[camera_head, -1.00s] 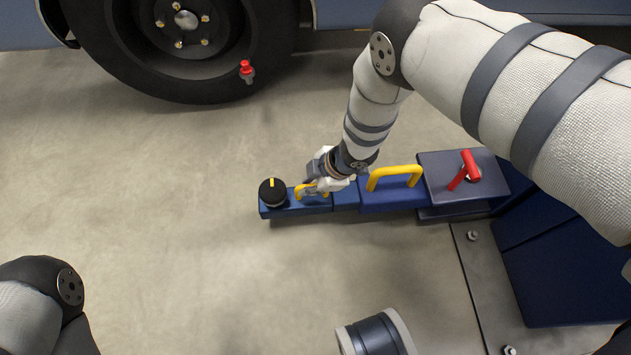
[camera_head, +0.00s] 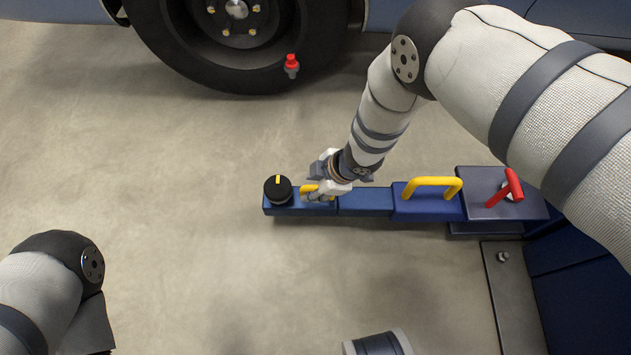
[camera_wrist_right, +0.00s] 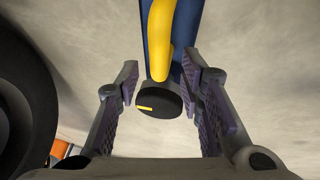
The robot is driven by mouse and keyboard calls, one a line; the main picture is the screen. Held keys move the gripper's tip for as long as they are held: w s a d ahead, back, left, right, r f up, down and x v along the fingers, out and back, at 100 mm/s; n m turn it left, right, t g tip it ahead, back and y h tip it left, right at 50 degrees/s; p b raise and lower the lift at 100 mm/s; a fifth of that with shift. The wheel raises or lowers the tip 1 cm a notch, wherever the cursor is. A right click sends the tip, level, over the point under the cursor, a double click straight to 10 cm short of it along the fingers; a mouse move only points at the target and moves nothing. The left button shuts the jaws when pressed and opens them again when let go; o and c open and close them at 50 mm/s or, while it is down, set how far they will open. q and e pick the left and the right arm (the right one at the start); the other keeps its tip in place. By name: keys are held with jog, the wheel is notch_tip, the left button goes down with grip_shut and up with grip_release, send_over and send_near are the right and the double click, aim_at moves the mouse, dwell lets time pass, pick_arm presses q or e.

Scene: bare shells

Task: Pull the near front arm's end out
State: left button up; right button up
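The near front arm (camera_head: 365,201) is a blue beam lying left to right over the floor, with a narrower section drawn out of a wider sleeve. Its end (camera_head: 322,203) carries a round black pad (camera_head: 278,190) with a yellow mark and a small yellow handle (camera_head: 309,189). My right gripper (camera_head: 318,182) is at this small handle. In the right wrist view its fingers (camera_wrist_right: 160,95) stand wide apart, with the yellow handle (camera_wrist_right: 163,35) between them and clear space on both sides. The black pad (camera_wrist_right: 160,101) shows beyond. My left gripper is out of view.
A larger yellow handle (camera_head: 432,182) stands on the sleeve, and a red lever (camera_head: 507,188) on the block to its right. A vehicle wheel (camera_head: 240,50) is behind, with a red-topped grey piece (camera_head: 291,66) in front of its tyre. Floor left of the beam is clear.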

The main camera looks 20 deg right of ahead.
jog(key=v, duration=1.2)
jog(key=shift+f, duration=0.1)
